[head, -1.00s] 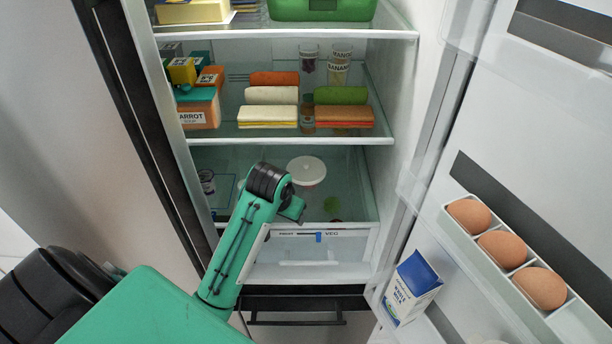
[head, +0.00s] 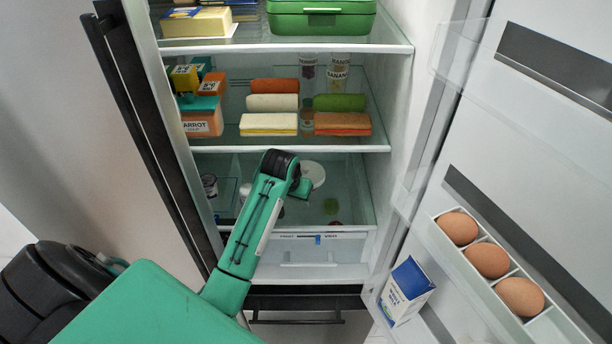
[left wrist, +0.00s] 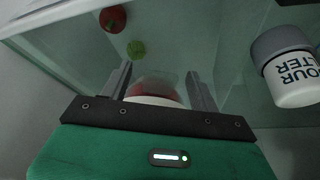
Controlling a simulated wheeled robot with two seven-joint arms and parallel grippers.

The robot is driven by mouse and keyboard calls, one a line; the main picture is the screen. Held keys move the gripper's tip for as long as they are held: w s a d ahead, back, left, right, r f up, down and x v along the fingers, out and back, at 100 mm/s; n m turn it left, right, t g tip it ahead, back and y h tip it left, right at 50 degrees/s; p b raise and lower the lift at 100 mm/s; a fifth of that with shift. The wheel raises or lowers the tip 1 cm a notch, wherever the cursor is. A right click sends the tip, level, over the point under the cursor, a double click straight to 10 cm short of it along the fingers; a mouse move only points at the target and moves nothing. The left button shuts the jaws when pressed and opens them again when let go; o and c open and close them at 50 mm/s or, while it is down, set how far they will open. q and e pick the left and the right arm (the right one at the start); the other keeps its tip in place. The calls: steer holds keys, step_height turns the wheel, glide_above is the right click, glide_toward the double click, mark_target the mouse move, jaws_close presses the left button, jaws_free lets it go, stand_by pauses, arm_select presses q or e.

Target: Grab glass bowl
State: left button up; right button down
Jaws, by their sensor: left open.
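The glass bowl (head: 315,172) with a round white lid stands on the lowest shelf of the open fridge, partly hidden behind my left gripper (head: 302,187). In the left wrist view the bowl (left wrist: 155,90) is clear with reddish contents, and its white rim shows between the fingers. My left gripper (left wrist: 159,70) is open, with one finger on each side of the bowl in that view. I cannot tell whether either finger touches it. My right gripper is not in view.
A white jar with a grey lid (left wrist: 290,75) stands right of the gripper in the wrist view. A tomato (left wrist: 113,18) and a green item (left wrist: 136,49) lie beyond. A loaded shelf (head: 285,149) is above. The open door holds eggs (head: 488,261) and a milk carton (head: 407,291).

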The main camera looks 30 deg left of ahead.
arm_select(q)
steer(key=shift+w+a+f, duration=0.1)
steer(key=shift+w+f, duration=0.1)
steer(key=shift+f, duration=0.35)
steer(key=c, duration=1.3)
jaws_close()
steer(key=shift+w, duration=0.1)
